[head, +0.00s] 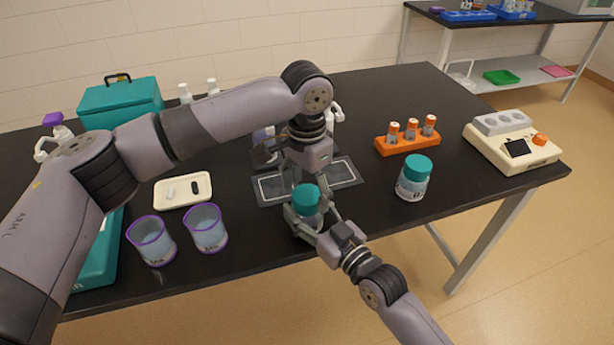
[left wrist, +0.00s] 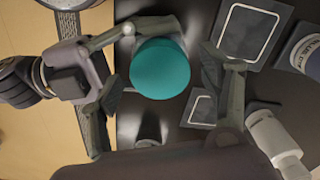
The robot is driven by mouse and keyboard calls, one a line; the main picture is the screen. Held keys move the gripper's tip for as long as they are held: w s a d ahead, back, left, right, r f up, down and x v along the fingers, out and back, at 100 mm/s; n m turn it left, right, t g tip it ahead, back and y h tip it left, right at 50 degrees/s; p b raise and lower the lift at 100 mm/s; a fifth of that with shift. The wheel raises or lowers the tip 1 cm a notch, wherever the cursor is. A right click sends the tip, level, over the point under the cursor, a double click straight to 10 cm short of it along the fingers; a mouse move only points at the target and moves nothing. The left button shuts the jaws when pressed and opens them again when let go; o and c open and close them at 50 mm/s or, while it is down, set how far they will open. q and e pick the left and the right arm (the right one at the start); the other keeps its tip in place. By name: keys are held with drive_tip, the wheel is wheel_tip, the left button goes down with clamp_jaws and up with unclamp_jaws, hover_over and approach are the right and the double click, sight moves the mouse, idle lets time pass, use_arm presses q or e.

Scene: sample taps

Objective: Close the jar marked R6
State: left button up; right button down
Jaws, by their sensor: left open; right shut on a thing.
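A clear jar (head: 308,219) with a teal lid (head: 306,199) on its top stands upright near the table's front edge. No marking on it is legible. My right gripper (head: 310,226) is shut around the jar's body. My left gripper (head: 304,184) is open and points down just above the lid. In the left wrist view the round lid (left wrist: 160,68) lies between the left fingers (left wrist: 168,88), with gaps visible.
Dark mats with white outlines (head: 346,171) lie behind the held jar. Two purple-rimmed beakers (head: 206,228) and a white tray (head: 183,190) stand left. An orange rack (head: 408,140) and a cream device (head: 514,148) stand right. Table around the second jar is clear.

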use_arm(q)
drive_tip(key=shift+f, duration=0.2)
drive_tip(key=c, duration=1.3)
drive_tip(key=o, duration=1.4)
drive_tip(key=shift+r, duration=0.2)
wheel_tip(320, 180, up, 12)
drive_tip(key=shift+f, duration=0.15)
